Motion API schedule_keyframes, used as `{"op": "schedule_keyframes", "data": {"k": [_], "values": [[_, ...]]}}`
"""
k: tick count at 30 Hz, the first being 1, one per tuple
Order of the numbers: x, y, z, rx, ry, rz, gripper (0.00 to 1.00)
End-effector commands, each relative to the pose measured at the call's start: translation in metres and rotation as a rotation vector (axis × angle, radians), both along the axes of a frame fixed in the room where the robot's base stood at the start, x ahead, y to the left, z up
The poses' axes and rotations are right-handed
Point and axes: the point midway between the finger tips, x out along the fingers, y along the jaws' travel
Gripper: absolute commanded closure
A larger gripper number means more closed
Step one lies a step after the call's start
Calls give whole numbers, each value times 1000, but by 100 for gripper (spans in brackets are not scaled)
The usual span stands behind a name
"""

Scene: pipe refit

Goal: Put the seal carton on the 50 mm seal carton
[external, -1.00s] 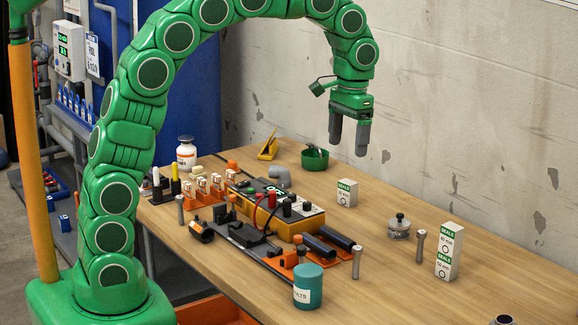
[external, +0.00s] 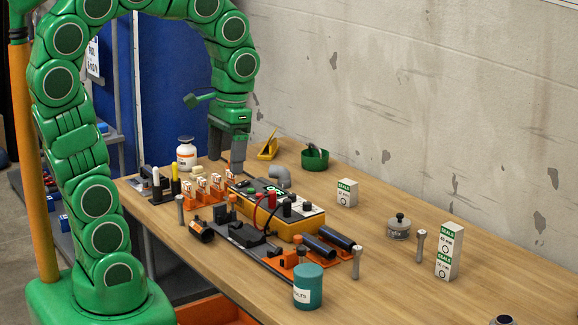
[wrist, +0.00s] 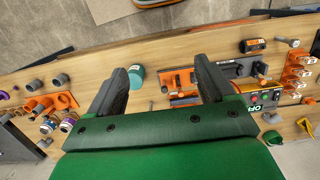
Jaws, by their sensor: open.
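One white seal carton (external: 347,192) with a green band stands alone on the bench, behind the middle; its size print is too small to read surely. At the right, two more white cartons are stacked: an upper seal carton (external: 451,239), its print looking like 40 mm, sits on a lower one (external: 446,266) that looks like the 50 mm seal carton. My gripper (external: 228,168) points down near the back left of the bench, left of all the cartons. In the wrist view my gripper (wrist: 160,76) has its fingers spread with nothing between them. I cannot make out the cartons there.
The yellow-and-black tester (external: 290,207) with leads fills the middle. A white bottle (external: 186,154) and a green bowl (external: 315,158) stand at the back.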

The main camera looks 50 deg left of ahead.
Motion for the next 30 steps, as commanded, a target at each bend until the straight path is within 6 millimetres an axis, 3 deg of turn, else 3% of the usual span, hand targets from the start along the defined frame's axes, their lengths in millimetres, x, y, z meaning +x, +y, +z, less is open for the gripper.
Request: {"op": "schedule_keyframes", "data": {"k": [9,15,30], "values": [[-85,13,-22,-9,12,3,17],[-117,14,-35,-15,17,-2,17],[-126,16,-39,-11,21,2,17]]}}
